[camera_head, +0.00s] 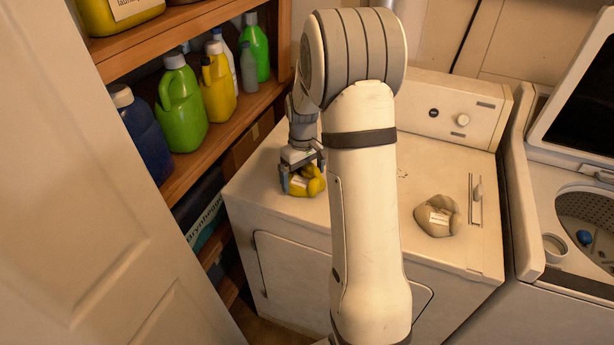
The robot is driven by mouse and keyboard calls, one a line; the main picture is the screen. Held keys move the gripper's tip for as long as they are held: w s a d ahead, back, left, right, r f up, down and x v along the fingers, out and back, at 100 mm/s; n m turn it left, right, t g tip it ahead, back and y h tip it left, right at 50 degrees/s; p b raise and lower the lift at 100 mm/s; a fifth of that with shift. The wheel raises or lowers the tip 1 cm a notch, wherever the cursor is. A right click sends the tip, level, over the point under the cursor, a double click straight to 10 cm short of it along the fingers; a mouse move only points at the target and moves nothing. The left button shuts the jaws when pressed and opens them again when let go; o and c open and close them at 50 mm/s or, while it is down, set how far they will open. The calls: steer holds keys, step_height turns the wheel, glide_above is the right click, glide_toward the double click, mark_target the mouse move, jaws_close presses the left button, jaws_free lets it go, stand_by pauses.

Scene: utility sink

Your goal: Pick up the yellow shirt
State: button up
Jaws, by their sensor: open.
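The yellow shirt (312,187) lies crumpled on the white dryer top, near its left side, with a pale patch showing on it. My gripper (302,184) points down at the shirt, with its fingers apart and around part of the cloth. Whether the fingers touch the cloth cannot be told. My own arm hides the area just right of the shirt.
A crumpled beige cloth (437,215) lies on the dryer top (405,250) to the right. Wooden shelves (190,170) with several detergent bottles stand close on the left. A white door (80,200) fills the left foreground. An open washer (560,240) stands at the right.

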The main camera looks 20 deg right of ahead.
steer(key=shift+f, duration=0.1)
steer(key=c, duration=0.8)
steer(key=shift+o, duration=0.2)
